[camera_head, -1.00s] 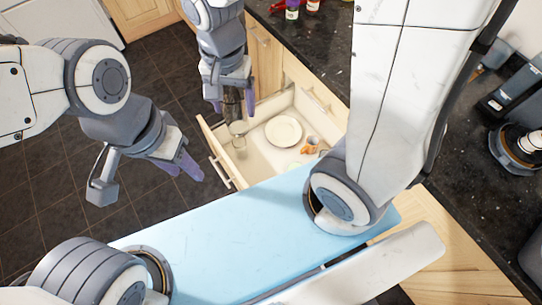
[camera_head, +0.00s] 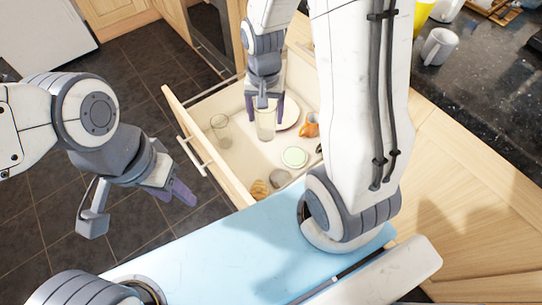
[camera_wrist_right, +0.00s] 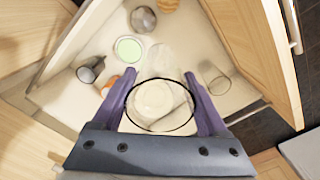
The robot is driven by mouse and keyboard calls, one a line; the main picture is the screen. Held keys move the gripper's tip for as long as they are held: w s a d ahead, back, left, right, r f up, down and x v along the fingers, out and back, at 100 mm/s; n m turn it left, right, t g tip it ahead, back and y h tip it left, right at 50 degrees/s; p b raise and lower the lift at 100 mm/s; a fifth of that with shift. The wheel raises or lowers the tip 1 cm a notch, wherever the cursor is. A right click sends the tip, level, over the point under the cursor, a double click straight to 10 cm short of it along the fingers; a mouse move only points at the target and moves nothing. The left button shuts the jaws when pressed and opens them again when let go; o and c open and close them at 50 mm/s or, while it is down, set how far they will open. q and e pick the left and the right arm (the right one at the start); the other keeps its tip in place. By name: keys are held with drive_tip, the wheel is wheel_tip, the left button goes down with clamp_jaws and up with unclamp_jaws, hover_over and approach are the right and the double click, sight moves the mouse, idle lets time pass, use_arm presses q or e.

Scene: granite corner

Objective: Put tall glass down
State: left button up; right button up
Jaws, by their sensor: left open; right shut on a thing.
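The tall glass (camera_head: 265,124) is clear and upright inside the open drawer area. My right gripper (camera_head: 264,108) is shut on its upper part from above. In the right wrist view, the glass's dark round rim (camera_wrist_right: 160,126) lies between the purple fingers of the right gripper (camera_wrist_right: 160,92). Whether its base touches the drawer floor cannot be told. My left gripper (camera_head: 172,192) is open and empty, outside the drawer over the dark floor.
A white mug (camera_head: 438,46) stands on the dark counter.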

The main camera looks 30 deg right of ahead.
drive_tip(key=d+f+b, duration=0.3)
drive_tip(key=f+b, duration=0.2)
drive_tip(key=f, duration=0.4)
use_arm(q)
wheel_tip(320, 180, down, 11)
drive_tip(key=b, duration=0.4)
drive_tip(key=shift+f, duration=0.15)
use_arm(e)
drive_tip(key=shift+w+a+f, duration=0.95)
drive_tip(key=shift+a+f, duration=0.7)
drive_tip(key=shift+f, duration=0.15)
drive_tip(key=shift+w+a+f, duration=0.95)
drive_tip(key=shift+a+f, duration=0.75)
drive_tip(key=shift+f, duration=0.15)
drive_tip(key=shift+w+a+f, duration=0.95)
drive_tip(key=shift+a+f, duration=0.7)
drive_tip(key=shift+f, duration=0.15)
drive_tip(key=shift+f, duration=0.1)
drive_tip(key=o, duration=1.5)
use_arm(q)
wheel_tip(320, 180, up, 4)
drive_tip(key=p, duration=0.3)
drive_tip(key=shift+p, duration=0.4)
use_arm(e)
wheel_tip(320, 180, up, 12)
drive_tip(key=shift+r, duration=0.15)
